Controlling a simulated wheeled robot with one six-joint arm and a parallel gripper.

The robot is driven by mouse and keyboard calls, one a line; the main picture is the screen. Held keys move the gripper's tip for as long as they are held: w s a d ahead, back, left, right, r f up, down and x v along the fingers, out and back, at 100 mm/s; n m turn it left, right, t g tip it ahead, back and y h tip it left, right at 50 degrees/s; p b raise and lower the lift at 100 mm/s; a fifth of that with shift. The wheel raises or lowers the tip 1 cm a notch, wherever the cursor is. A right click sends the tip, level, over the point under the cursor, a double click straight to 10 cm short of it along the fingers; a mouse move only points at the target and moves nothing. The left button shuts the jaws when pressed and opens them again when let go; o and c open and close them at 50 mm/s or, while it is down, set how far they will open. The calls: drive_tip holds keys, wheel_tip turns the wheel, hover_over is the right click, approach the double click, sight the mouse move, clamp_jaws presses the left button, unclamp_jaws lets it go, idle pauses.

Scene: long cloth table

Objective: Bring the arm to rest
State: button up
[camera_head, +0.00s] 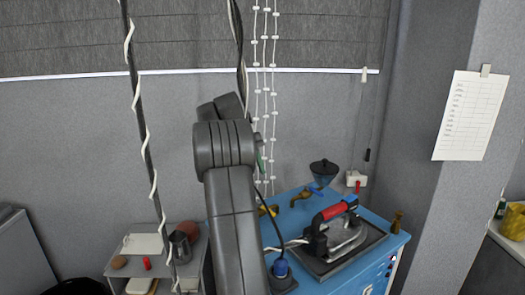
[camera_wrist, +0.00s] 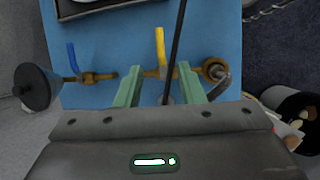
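My grey arm (camera_head: 235,220) rises from the bottom middle of the head view and bends at a thick joint. My gripper is mostly hidden behind that joint in the head view; a sliver of green shows at its right side. In the wrist view my gripper (camera_wrist: 160,72) has two green fingers spread apart, with nothing visibly held. The fingers point over the edge of a blue surface with brass valve fittings (camera_wrist: 105,76). A dark thin rod (camera_wrist: 176,45) passes between the fingers in the picture; its distance from them is unclear.
A blue workbench (camera_head: 290,205) carries an iron (camera_head: 335,228) with a red handle and a dark funnel (camera_head: 324,171). The funnel also shows in the wrist view (camera_wrist: 35,88). Cables hang near my arm. A grey shelf (camera_head: 193,262) holds a metal jug. A bin (camera_wrist: 296,112) stands right.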

sight(271, 211)
drive_tip(key=p+x, duration=0.1)
drive_tip(key=x, duration=1.1)
drive_tip(key=shift+s+d+f, duration=0.15)
drive_tip(key=shift+d+f, duration=0.05)
drive_tip(key=shift+f, duration=0.1)
drive_tip(key=shift+a+r, duration=0.1)
drive_tip(key=b+v, duration=0.1)
drive_tip(key=v, duration=1.3)
drive_tip(key=p+x, duration=0.1)
drive_tip(key=x, duration=1.3)
drive_tip(key=shift+w+d+n+t, duration=0.4)
drive_tip(key=shift+d+n, duration=0.2)
drive_tip(key=shift+n, duration=0.5)
drive_tip(key=shift+a, duration=0.1)
